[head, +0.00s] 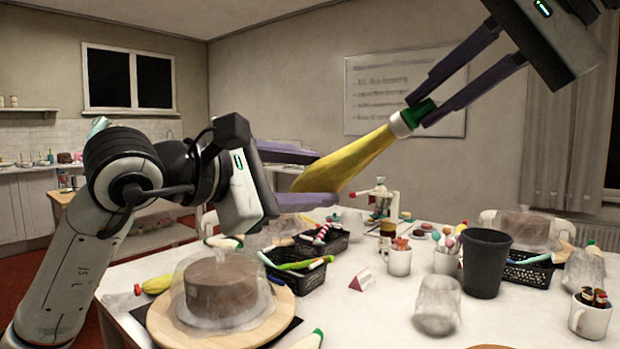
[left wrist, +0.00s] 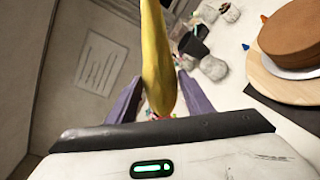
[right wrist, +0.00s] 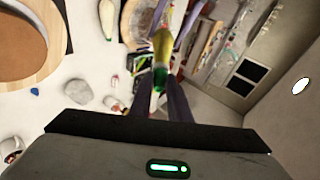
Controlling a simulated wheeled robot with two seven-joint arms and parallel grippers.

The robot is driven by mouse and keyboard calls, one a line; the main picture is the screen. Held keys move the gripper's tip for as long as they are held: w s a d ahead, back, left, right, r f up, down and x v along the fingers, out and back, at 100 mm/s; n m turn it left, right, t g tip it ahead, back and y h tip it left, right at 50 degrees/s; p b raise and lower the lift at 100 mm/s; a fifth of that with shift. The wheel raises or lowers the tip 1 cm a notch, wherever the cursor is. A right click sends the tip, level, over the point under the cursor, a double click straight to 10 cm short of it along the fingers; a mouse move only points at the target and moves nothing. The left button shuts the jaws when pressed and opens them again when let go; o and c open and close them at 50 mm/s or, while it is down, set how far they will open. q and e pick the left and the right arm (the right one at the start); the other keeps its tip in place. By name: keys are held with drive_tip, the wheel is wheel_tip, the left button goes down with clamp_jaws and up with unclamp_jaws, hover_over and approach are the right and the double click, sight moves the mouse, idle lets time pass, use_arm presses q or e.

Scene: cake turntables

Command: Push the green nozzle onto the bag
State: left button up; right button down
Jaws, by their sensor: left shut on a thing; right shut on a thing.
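A yellow piping bag (head: 350,160) with a white collar (head: 400,125) at its narrow end is held in the air, tilted up to the right. My left gripper (head: 326,178) is shut on the bag's wide lower end; the yellow bag (left wrist: 158,60) also fills the middle of the left wrist view. The green nozzle (head: 419,111) is at the collar end, in line with the bag and seeming to touch the collar. My right gripper (head: 415,113) is shut on the nozzle from the upper right. The nozzle (right wrist: 160,78) also shows between its fingers in the right wrist view. How deep it sits is hidden.
The white table (head: 380,310) below holds a covered chocolate cake (head: 222,284) on a wooden turntable (head: 163,325), black baskets (head: 300,282), a dark bin (head: 486,262), mugs (head: 590,315) and a clear cup (head: 437,305). The air around the bag is free.

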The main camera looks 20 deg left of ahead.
drive_tip(key=shift+a+f, duration=0.1)
drive_tip(key=shift+a, duration=0.1)
idle(0.7)
drive_tip(key=c, duration=1.6)
unclamp_jaws()
drive_tip(key=shift+d, duration=0.1)
drive_tip(key=shift+v, duration=5.95)
